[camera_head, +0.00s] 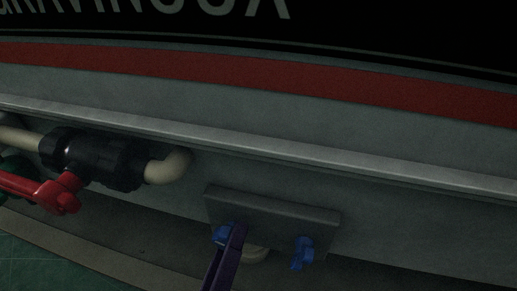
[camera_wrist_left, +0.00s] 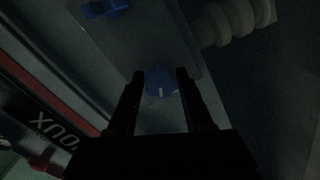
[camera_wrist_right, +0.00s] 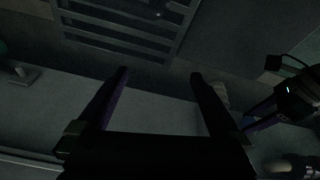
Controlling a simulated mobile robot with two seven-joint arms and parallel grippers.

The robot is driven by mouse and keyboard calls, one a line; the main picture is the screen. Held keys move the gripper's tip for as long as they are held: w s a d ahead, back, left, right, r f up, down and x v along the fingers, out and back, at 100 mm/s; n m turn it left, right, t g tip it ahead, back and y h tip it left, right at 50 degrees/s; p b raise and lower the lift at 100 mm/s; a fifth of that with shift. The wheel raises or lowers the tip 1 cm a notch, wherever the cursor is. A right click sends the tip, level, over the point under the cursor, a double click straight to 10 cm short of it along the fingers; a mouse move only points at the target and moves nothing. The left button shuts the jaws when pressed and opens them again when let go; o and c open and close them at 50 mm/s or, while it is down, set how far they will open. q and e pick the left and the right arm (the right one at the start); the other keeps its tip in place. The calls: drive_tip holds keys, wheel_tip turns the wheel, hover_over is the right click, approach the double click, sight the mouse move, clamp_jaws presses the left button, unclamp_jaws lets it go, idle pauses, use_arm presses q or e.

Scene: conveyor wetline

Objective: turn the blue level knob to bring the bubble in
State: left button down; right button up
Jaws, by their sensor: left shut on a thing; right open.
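A grey plate (camera_head: 275,208) on the wall below the ledge carries two blue knobs, a left one (camera_head: 221,234) and a right one (camera_head: 302,252). My left gripper (camera_head: 238,230) reaches up from below to the left knob and partly covers it. In the left wrist view my left gripper (camera_wrist_left: 159,74) is shut on a round blue knob (camera_wrist_left: 160,82) with a white mark. Another blue knob (camera_wrist_left: 105,8) shows near the top. I cannot make out a bubble. My right gripper (camera_wrist_right: 159,74) is open and empty in the right wrist view.
A cream pipe (camera_head: 165,165) with a black fitting (camera_head: 95,157) and a red handle (camera_head: 50,191) lies left of the plate. A grey ledge (camera_head: 260,143) runs above. A barred grating (camera_wrist_right: 125,28) shows in the right wrist view.

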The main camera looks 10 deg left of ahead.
use_arm(q)
drive_tip(key=shift+r+m, duration=0.1)
drive_tip(key=shift+m, duration=0.3)
drive_tip(key=c, duration=0.7)
unclamp_jaws()
drive_tip(key=o, duration=0.4)
use_arm(e)
drive_tip(key=shift+s+a, duration=0.1)
use_arm(q)
drive_tip(key=shift+s, duration=0.15)
use_arm(e)
drive_tip(key=shift+r, duration=0.2)
use_arm(q)
drive_tip(key=s+p, duration=0.1)
drive_tip(key=s, duration=0.8)
drive_tip(key=shift+s+a, duration=0.2)
drive_tip(key=shift+s, duration=0.2)
use_arm(e)
drive_tip(key=shift+r, duration=0.45)
